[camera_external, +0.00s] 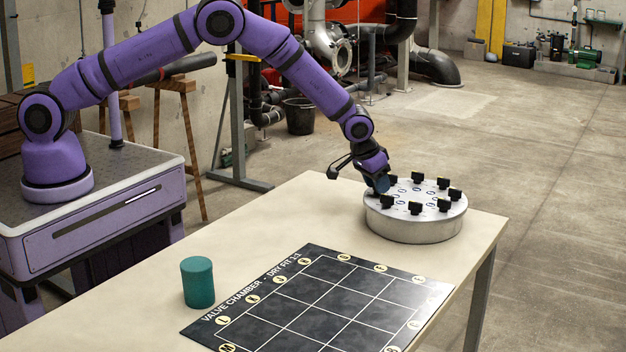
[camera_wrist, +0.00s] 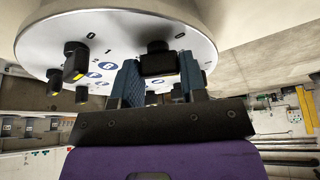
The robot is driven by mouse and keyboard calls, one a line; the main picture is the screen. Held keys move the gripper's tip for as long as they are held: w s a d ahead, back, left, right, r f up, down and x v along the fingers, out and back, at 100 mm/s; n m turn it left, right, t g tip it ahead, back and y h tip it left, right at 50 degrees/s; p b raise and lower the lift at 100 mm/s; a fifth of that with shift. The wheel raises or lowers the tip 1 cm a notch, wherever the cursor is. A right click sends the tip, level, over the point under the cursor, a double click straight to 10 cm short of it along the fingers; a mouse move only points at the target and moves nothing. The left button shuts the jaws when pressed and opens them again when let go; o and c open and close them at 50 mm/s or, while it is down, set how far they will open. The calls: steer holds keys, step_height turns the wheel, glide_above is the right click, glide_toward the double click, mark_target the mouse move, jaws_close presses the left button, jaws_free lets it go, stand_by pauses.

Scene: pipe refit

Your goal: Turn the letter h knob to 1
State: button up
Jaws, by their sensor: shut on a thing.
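A round silver drum (camera_external: 412,228) with a white top stands at the right end of the table, ringed by several black knobs (camera_external: 444,178). In the external view my gripper (camera_external: 382,187) reaches down at the drum's left rim. In the wrist view my gripper (camera_wrist: 160,88) has its blue fingers on either side of one black knob (camera_wrist: 157,59) and is shut on it. That knob's letter and pointer cannot be read. Another knob (camera_wrist: 76,60) with a yellow mark sits to the left, near printed 0 and 1. Blue circles with letters mark the top, too small to read surely.
A black gridded mat (camera_external: 325,300) with lettered round markers lies on the table (camera_external: 150,290). A teal cylinder (camera_external: 197,283) stands left of the mat. The table between cylinder and drum is clear. Pipes and a black bucket (camera_external: 299,116) are behind.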

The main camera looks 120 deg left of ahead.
steer(key=m+t, duration=0.1)
steer(key=m, duration=0.2)
steer(key=m+h, duration=0.1)
steer(key=m, duration=0.1)
steer(key=shift+m+t, duration=0.4)
steer(key=shift+h, duration=0.3)
steer(key=o, duration=0.9)
steer(key=v, duration=1)
steer(key=shift+s+r, duration=0.15)
steer(key=shift+r, duration=0.25)
